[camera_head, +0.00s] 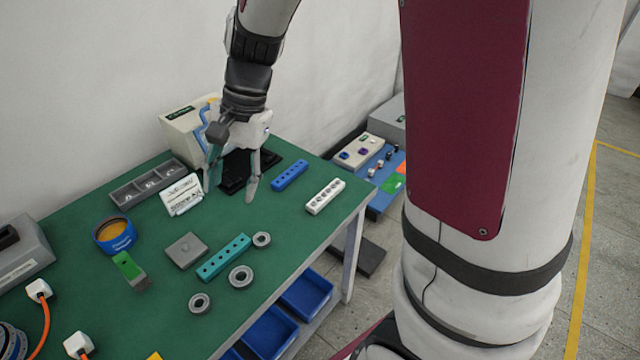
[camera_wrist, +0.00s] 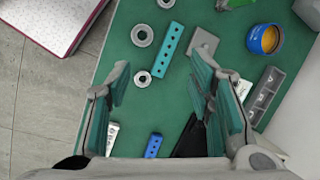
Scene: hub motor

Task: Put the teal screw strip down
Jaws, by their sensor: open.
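The teal screw strip (camera_head: 223,258) lies flat on the green table, between a grey square plate and several metal rings. It also shows in the wrist view (camera_wrist: 171,50), beyond my fingertips and touching nothing of my gripper. My gripper (camera_head: 232,185) is open and empty above the back part of the table, its fingers pointing down. In the wrist view my gripper (camera_wrist: 157,85) has its two teal-padded fingers wide apart, with bare table between them.
A blue strip (camera_head: 289,175) and a white strip (camera_head: 325,196) lie near the right edge. Metal rings (camera_head: 241,276), a grey plate (camera_head: 186,250), a blue tape roll (camera_head: 115,235), a white sign (camera_head: 181,195) and a grey compartment tray (camera_head: 150,185) stand around. Bare table lies mid-right.

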